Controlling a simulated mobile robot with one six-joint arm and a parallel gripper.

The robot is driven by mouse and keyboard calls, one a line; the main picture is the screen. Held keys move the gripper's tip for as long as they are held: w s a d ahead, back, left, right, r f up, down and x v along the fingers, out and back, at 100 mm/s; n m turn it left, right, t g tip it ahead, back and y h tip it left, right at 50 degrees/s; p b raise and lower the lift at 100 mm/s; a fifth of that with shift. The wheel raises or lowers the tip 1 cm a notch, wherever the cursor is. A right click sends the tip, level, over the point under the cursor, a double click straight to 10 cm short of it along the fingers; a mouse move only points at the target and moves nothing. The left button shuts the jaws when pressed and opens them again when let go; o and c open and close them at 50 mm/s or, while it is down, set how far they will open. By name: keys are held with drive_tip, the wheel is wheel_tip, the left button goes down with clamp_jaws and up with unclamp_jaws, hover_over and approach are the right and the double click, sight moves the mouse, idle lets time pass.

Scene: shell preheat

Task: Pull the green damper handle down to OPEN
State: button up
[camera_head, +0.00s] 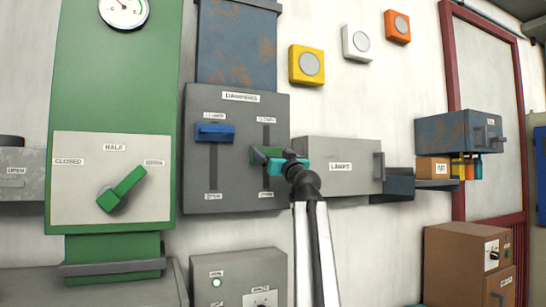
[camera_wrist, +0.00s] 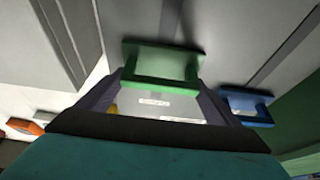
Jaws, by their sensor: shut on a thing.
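The green damper handle (camera_head: 272,152) sits about midway along the right slot of the grey DAMPERS panel (camera_head: 240,180), between an upper label and a lower OPEN label. My gripper (camera_head: 268,158) is at this handle, shut on it. In the wrist view the green handle (camera_wrist: 162,68) lies between the two dark fingers of my gripper (camera_wrist: 162,88). The fingers and teal gripper body hide part of the handle in the head view. A blue handle (camera_head: 214,132) is near the top of the left slot; it also shows in the wrist view (camera_wrist: 245,106).
A grey cabinet (camera_head: 338,167) with a dark handle stands right of the panel, close to my arm. A green panel with a green rotary lever (camera_head: 122,188) is at the left. A grey control box (camera_head: 238,278) is below. Yellow, white and orange buttons are above right.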

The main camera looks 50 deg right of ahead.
drive_tip(key=shift+f+b, duration=4.3)
drive_tip(key=shift+b, duration=0.2)
drive_tip(key=shift+f, duration=0.2)
drive_tip(key=o, duration=1.4)
drive_tip(key=shift+r, duration=0.1)
drive_tip(key=shift+b+v, duration=1.05)
drive_tip(key=shift+v, duration=5.85)
